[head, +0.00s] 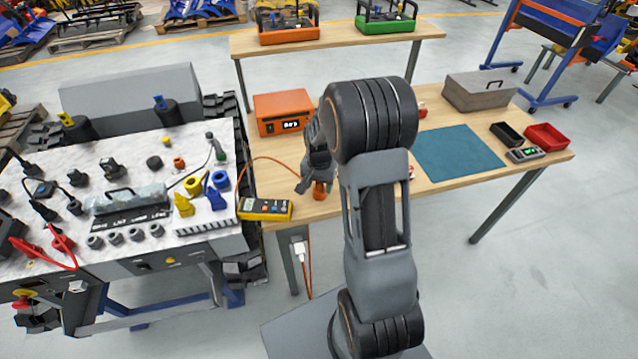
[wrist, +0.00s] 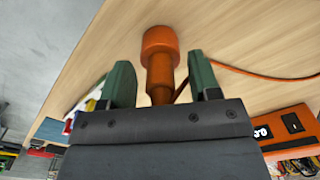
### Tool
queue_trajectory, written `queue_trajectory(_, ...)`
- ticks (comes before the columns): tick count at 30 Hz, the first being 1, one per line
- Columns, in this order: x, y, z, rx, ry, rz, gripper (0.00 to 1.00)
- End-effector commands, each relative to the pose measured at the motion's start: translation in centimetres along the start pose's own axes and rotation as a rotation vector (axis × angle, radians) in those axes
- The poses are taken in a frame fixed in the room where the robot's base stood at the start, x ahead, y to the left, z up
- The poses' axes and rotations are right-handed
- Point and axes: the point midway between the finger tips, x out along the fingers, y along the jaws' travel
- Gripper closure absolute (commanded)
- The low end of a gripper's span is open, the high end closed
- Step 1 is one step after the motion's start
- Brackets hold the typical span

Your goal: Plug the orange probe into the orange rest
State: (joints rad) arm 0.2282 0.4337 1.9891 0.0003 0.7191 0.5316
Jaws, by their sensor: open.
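The orange probe (head: 319,190) is at the near edge of the wooden table, just under my gripper (head: 311,180). In the wrist view the orange probe (wrist: 160,62) has a wide end and a narrower shaft. My gripper (wrist: 159,85) is open, with one green finger on each side of the shaft and a visible gap to both. The body of my gripper hides the shaft's lower end. A small orange piece (head: 179,162) on the tracked carrier's top may be the orange rest; it is too small to be sure.
A yellow meter (head: 264,209) lies left of the probe, and an orange box (head: 283,112) stands behind. An orange cable (head: 275,160) runs near my gripper. The tracked carrier (head: 120,240) at left is crowded with knobs and plugs. A teal mat (head: 458,152) is bare.

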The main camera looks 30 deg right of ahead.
Motion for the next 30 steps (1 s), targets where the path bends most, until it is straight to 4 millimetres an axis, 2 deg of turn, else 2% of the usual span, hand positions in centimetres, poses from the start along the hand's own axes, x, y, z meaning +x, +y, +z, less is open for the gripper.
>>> queue_trajectory(7,-0.2,0.0,0.0,0.000,0.001,0.000,0.44)
queue_trajectory(11,-1.5,-0.1,-0.1,0.000,0.004,-0.002,0.44)
queue_trajectory(24,-10.1,0.0,-0.1,0.000,0.003,-0.002,0.44)
queue_trajectory(30,-12.6,0.0,0.0,0.000,0.002,-0.001,0.44)
